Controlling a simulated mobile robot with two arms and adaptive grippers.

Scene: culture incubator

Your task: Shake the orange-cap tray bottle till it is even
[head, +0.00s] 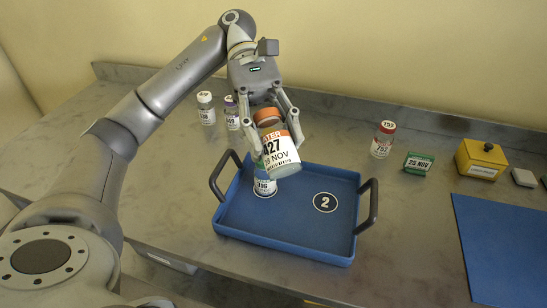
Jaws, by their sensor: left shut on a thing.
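My left gripper (272,106) is shut on the orange-cap bottle (280,152) and holds it tilted above the left part of the blue tray (300,243). The bottle has an orange cap, an orange band and a white label reading 427 and 28 NOV. Pale contents show at its lower end; I cannot tell whether they are even. Another bottle (264,187), labelled 330, stands in the tray at the back left, partly hidden behind the held bottle. The tray has two dark handles and a round mark "2" on its floor. My right gripper is not in view.
A white-capped bottle (206,108) and a purple-capped bottle (231,113) stand at the back left. A red-capped bottle (383,139), a green block (418,163) and a yellow box (480,159) stand right of the tray. A blue mat (505,245) lies at the right.

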